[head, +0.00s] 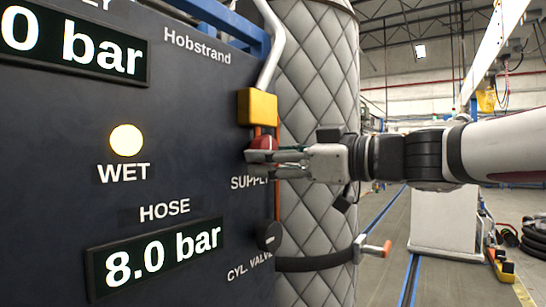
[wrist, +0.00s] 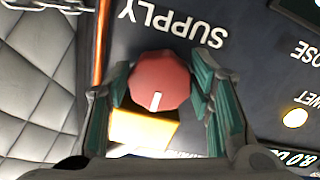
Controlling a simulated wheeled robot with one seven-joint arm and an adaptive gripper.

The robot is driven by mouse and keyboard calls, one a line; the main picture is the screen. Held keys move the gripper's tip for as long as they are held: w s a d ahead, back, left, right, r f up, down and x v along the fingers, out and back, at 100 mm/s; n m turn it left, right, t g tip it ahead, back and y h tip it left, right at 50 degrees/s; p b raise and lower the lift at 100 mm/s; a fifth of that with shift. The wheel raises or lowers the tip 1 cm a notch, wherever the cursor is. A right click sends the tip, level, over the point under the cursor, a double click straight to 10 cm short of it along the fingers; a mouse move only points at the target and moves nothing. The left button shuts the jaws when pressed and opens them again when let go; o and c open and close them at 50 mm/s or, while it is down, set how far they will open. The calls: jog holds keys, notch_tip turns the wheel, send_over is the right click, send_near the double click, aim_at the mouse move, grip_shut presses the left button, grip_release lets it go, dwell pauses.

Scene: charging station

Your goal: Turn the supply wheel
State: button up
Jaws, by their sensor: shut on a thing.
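The supply wheel is a small red knob (head: 262,143) on the dark panel (head: 190,135), just above the SUPPLY label. In the wrist view the red knob (wrist: 160,82) is many-sided and has a white mark at its lower middle. My gripper (head: 275,156) comes in from the right in the head view. In the wrist view my gripper (wrist: 161,90) has its green-padded fingers on both sides of the knob, shut on it. Part of the knob is hidden behind a finger in the head view.
A yellow block (head: 257,106) sits right above the knob. A black cylinder valve knob (head: 269,237) is below. The hose display (head: 155,258) reads 8.0 bar, and the WET lamp (head: 126,140) glows yellow. A quilted grey cylinder (head: 315,90) stands behind the panel.

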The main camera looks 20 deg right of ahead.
jog(key=n, duration=1.1)
jog(key=shift+w+d+r+n, duration=0.15)
jog(key=shift+d+r+n, duration=0.05)
jog(key=shift+n, duration=0.1)
dwell(0.3)
jog(key=o, duration=1.2)
jog(key=shift+c, duration=0.2)
jog(key=shift+r, duration=0.1)
jog(key=v, duration=0.8)
